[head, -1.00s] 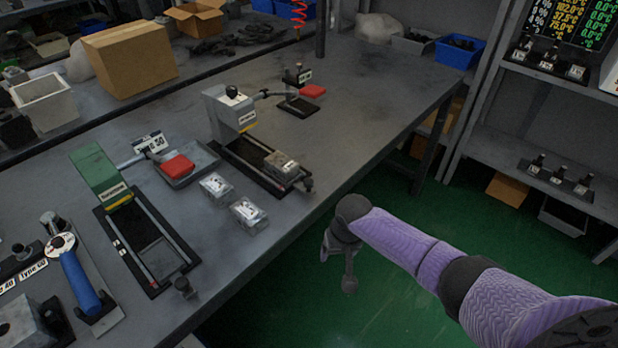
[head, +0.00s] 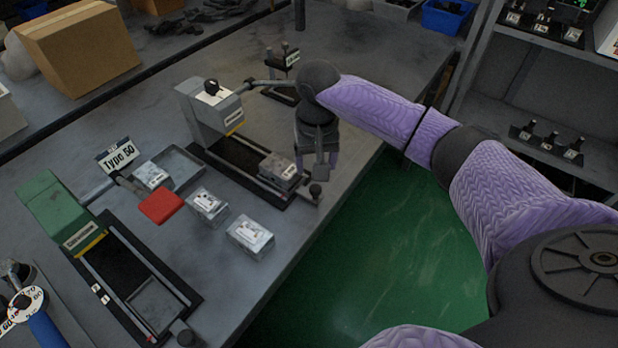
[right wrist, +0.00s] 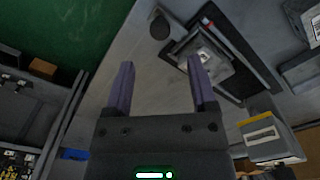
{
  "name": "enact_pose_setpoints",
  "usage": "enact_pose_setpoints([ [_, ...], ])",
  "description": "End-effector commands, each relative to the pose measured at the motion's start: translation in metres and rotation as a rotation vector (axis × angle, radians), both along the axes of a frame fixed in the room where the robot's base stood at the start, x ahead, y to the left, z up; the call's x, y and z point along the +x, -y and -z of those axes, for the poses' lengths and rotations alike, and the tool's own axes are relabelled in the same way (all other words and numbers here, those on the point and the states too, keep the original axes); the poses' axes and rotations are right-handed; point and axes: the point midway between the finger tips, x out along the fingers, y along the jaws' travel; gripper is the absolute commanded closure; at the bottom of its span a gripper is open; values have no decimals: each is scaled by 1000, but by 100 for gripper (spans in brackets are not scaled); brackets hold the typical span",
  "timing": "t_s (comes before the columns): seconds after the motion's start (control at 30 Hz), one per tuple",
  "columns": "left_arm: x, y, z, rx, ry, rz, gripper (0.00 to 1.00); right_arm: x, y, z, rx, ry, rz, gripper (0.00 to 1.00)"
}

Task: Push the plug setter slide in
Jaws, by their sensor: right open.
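A grey machine (head: 212,112) stands on the table with a black rail base. Its label is too small to read, so I cannot tell whether it is the plug setter. Its slide carries a metal block (head: 282,168) near the front end of the rails, and a dark knob (head: 316,189) sticks out in front. My right gripper (head: 316,168) is open and empty, pointing down beside the block and knob. In the right wrist view its fingers (right wrist: 160,65) are apart, with the knob (right wrist: 160,27) and block (right wrist: 205,58) beyond them. My left gripper is out of view.
A green machine (head: 62,212) with a similar slide tray (head: 155,298) stands at the left. Two small clear boxes, one of them here (head: 250,236), lie between the machines. A red lever pad (head: 160,206) is near a grey tray (head: 170,165). The table's front edge is close to my gripper.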

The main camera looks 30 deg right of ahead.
Motion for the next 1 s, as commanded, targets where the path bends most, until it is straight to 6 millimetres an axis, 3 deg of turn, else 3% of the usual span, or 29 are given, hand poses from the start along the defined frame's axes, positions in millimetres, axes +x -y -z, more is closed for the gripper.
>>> enact_pose_setpoints([
  [0.03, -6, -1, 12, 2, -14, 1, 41, 0, 0, 20, -1, -6, 0, 27],
  [0.23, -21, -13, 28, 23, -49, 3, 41, 0, 0, 60, 0, -3, -1, 27],
  [0.4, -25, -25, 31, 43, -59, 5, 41, 0, 0, 70, 0, 0, -2, 27],
  [0.6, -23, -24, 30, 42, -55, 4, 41, 0, 0, 69, 0, 1, -1, 27],
  [0.93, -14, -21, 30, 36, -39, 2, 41, 0, 0, 69, 0, 1, -1, 95],
  [1.0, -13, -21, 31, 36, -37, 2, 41, 0, 0, 69, 0, 1, -1, 100],
])
